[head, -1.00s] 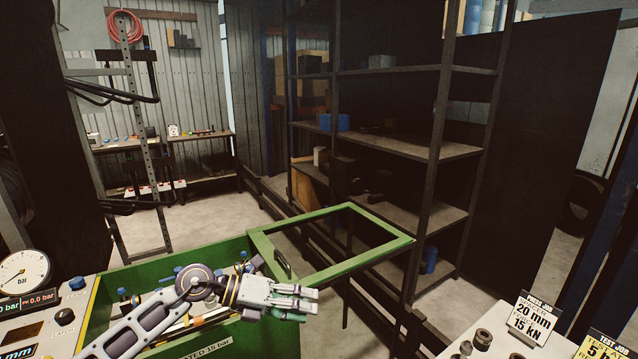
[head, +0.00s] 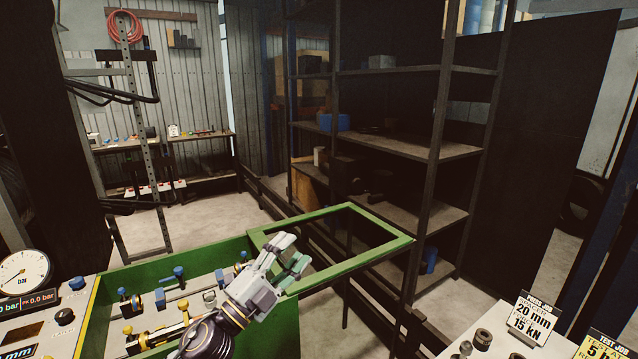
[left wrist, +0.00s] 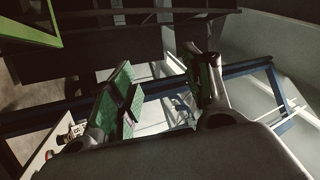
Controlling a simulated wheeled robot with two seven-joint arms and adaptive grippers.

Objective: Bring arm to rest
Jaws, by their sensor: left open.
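My left gripper (head: 288,262) is in the lower middle of the head view, in front of the green box's raised lid frame, and points up and to the right. Its fingers are apart and nothing is between them. In the left wrist view the two green-padded fingers (left wrist: 165,95) stand apart with only background between them. The gripper and wrist cover the right part of the green box (head: 180,262). My right gripper is not in view.
The open lid frame (head: 385,258) sticks out right from the box. Inside are blue-handled and yellow fittings (head: 160,330). A gauge panel (head: 25,272) stands at left. A bench with sign cards (head: 532,318) is at lower right. Dark shelving (head: 410,150) stands behind.

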